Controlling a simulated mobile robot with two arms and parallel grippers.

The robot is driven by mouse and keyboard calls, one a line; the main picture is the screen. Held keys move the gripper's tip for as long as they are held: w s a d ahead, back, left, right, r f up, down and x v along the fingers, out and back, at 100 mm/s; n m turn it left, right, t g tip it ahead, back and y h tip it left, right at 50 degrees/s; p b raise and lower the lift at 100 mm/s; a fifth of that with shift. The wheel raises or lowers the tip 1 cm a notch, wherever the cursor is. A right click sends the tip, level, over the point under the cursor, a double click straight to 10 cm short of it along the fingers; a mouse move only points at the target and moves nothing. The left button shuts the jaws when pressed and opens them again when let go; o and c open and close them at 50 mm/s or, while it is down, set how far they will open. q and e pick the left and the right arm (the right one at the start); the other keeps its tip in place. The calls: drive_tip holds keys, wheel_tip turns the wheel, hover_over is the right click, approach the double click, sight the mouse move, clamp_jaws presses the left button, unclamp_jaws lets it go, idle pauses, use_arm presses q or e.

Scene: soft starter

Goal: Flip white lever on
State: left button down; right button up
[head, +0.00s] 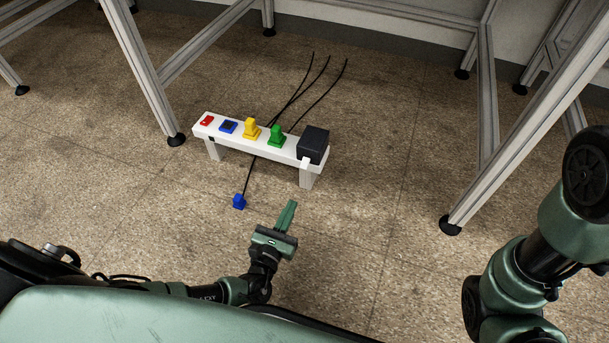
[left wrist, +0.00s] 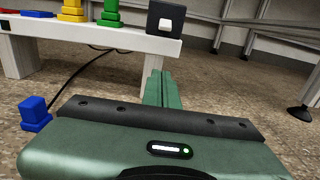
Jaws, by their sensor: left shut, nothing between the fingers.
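The white lever (head: 305,162) sits on the near face of a black box (head: 316,142) at the right end of a white bench-like strip (head: 240,140). In the left wrist view the white lever (left wrist: 165,25) shows on the black box's (left wrist: 178,15) front face, above the fingers. My left gripper (head: 289,210) is shut and empty, its green fingers pointing at the floor area in front of the strip, apart from the lever. The fingers also show in the left wrist view (left wrist: 160,85). My right gripper is out of view; only part of my right arm shows.
The strip also carries a red part (head: 206,121), a blue socket (head: 229,127), a yellow plug (head: 251,130) and a green plug (head: 277,135). A blue plug (head: 239,202) with a black cable lies on the floor. Metal frame legs (head: 151,90) stand left and right.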

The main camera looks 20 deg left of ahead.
sight(308, 171)
use_arm(q)
drive_tip(key=shift+r, duration=0.1)
drive_tip(key=w+b, duration=0.1)
drive_tip(key=w, duration=0.2)
drive_tip(key=w+b, duration=0.2)
drive_tip(key=w, duration=0.2)
drive_tip(key=w+b, duration=0.2)
drive_tip(key=w, duration=0.1)
drive_tip(key=shift+w+d+f, duration=0.15)
drive_tip(key=shift+d+f, duration=0.05)
drive_tip(key=shift+f, duration=0.1)
drive_tip(key=r, duration=0.1)
drive_tip(key=s+r, duration=0.1)
drive_tip(key=r, duration=0.2)
drive_tip(key=shift+s+r+p, duration=0.15)
drive_tip(key=shift+s+p, duration=0.2)
drive_tip(key=shift+p, duration=0.05)
